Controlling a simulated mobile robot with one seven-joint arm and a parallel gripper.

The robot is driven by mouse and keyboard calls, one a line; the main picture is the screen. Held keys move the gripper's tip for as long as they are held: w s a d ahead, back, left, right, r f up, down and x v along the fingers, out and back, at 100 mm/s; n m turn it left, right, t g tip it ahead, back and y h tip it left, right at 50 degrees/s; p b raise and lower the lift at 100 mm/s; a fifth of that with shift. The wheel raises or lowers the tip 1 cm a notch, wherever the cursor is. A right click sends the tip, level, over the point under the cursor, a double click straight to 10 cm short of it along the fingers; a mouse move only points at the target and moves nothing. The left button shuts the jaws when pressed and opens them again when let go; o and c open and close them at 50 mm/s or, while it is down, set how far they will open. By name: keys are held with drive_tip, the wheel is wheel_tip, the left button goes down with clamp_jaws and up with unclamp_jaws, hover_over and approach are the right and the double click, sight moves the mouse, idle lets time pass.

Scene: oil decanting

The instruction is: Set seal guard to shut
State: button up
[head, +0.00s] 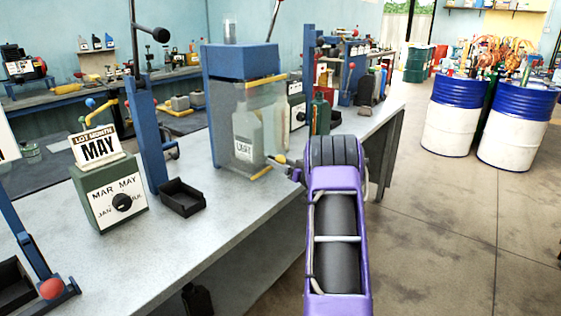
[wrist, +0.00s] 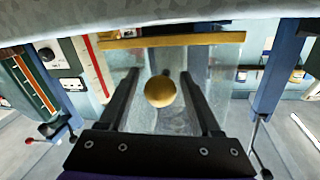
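The seal guard (head: 262,112) is a clear panel with yellow strips at its top and bottom, on the blue-topped sealing station (head: 240,62). A pale labelled bottle (head: 246,135) shows behind the panel. I cannot tell from here whether the guard is fully shut. A round yellow knob (wrist: 160,91) shows in the wrist view, in front of the clear panel. My gripper (wrist: 160,72) is open, with one finger on each side of the knob and visible gaps to both. In the head view, my gripper (head: 286,161) is at the guard's lower right, partly hidden by my arm.
A green dial box with a MAY sign (head: 108,190), a small black tray (head: 182,197) and a blue lever press (head: 148,130) stand on the grey bench (head: 215,232). A green bottle (head: 320,114) stands beyond the station. Blue-and-white drums (head: 455,115) stand on the floor at right.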

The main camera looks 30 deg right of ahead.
drive_tip(key=shift+o, duration=0.5)
drive_tip(key=shift+r, duration=0.25)
drive_tip(key=shift+s+d, duration=0.1)
drive_tip(key=shift+s, duration=0.15)
drive_tip(key=s+d+p, duration=0.1)
drive_tip(key=s+d, duration=0.1)
drive_tip(key=s, duration=1.4)
drive_tip(key=shift+s+d, duration=0.25)
drive_tip(key=shift+s, duration=0.15)
